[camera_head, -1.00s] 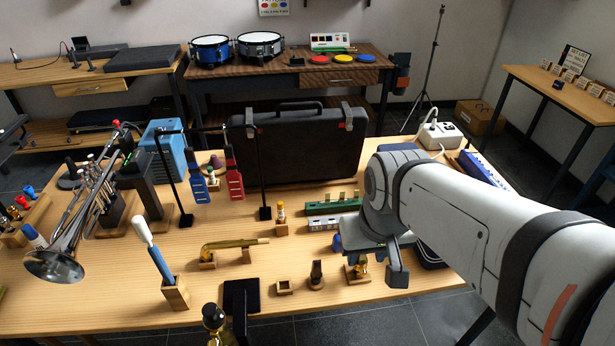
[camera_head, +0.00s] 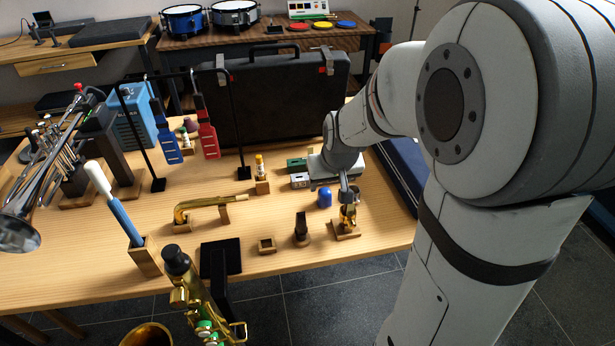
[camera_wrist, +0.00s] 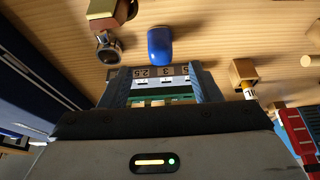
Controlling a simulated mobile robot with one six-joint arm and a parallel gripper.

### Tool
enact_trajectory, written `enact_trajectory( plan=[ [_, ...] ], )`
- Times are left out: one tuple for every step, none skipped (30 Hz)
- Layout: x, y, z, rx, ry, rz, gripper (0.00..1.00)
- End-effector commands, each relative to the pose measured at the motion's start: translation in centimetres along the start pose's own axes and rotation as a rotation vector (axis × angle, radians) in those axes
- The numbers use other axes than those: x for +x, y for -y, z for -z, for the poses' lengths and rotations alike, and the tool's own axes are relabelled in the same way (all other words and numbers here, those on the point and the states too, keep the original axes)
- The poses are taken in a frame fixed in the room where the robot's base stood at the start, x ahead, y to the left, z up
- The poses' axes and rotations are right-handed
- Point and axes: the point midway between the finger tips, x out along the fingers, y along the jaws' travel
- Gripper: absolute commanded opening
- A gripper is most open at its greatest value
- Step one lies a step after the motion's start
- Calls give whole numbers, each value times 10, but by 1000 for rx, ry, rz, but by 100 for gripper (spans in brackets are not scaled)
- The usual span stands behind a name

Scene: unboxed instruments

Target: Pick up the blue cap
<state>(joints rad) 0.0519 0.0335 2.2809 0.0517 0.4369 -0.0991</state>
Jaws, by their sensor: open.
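The blue cap (camera_head: 324,198) stands upright on the wooden table (camera_head: 280,215), left of a brass-and-dark piece on a wooden stand (camera_head: 346,222). My gripper (camera_head: 342,188) is just right of the cap and above the table. In the wrist view, the cap (camera_wrist: 160,45) lies ahead of my gripper (camera_wrist: 160,77), outside the fingers. The fingers are apart, with nothing held. A numbered case (camera_wrist: 158,82) shows through the gap, behind the fingers. My gripper partly hides the white and green cases (camera_head: 298,172) in the head view.
A yellow-labelled bottle (camera_head: 260,168) on a block stands behind left. A large black case (camera_head: 275,105) closes off the back. Bare table lies left of the cap.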

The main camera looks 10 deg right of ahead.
Motion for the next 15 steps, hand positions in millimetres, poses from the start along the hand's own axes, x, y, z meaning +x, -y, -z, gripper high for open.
enact_trajectory(
  plan=[
    [8, 0, 0, 0, 1, 0, 57],
    [11, 0, 0, 0, 1, 0, 57],
    [16, 0, 0, 0, 1, 0, 57],
    [19, 0, 0, 0, 0, 0, 57],
    [22, 0, 0, 0, 0, 0, 57],
    [26, 0, 0, 0, 1, 0, 57],
    [30, 0, 0, 0, 1, 0, 57],
    [33, 0, 0, 0, 1, 0, 57],
    [39, 0, -1, 0, 2, 0, 57],
    [44, 0, -2, 0, 3, 0, 57],
    [49, 0, -2, 0, 2, -1, 57],
    [55, 0, -2, 0, 3, -1, 57],
    [60, 0, -2, 0, 3, -1, 57],
    [64, 0, -2, 1, 1, -1, 57],
    [68, 0, -2, 1, 1, -1, 57]
  ],
)
